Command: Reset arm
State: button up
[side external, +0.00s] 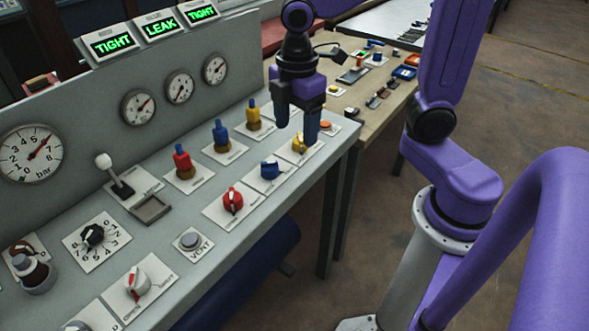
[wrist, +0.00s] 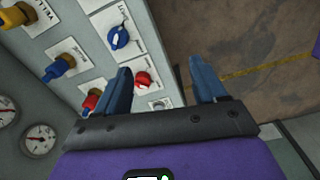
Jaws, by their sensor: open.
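My gripper (side external: 297,124) is open and empty, pointing down over the far right end of the grey panel. Its two blue fingers stand apart near the yellow knob (side external: 299,141); whether they touch it I cannot tell. In the wrist view my gripper (wrist: 160,68) shows a clear gap between the fingers. The blue knob (side external: 269,168) and red knob (side external: 232,199) sit nearer on the panel.
Red (side external: 182,160), blue (side external: 220,134) and yellow (side external: 252,113) upright valves line the panel's back. A white-topped lever (side external: 106,165) stands left. Green displays read TIGHT (side external: 111,44), LEAK (side external: 161,28), TIGHT (side external: 200,13). A wooden bench (side external: 350,115) with small parts lies beyond. Floor is open at right.

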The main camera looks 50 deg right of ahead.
jog(key=s+d+f+m, duration=0.1)
jog(key=s, duration=0.6)
jog(key=s+d+f+m, duration=0.2)
jog(key=s, duration=0.6)
jog(key=shift+s, duration=0.2)
jog(key=shift+w, duration=0.1)
dwell(0.7)
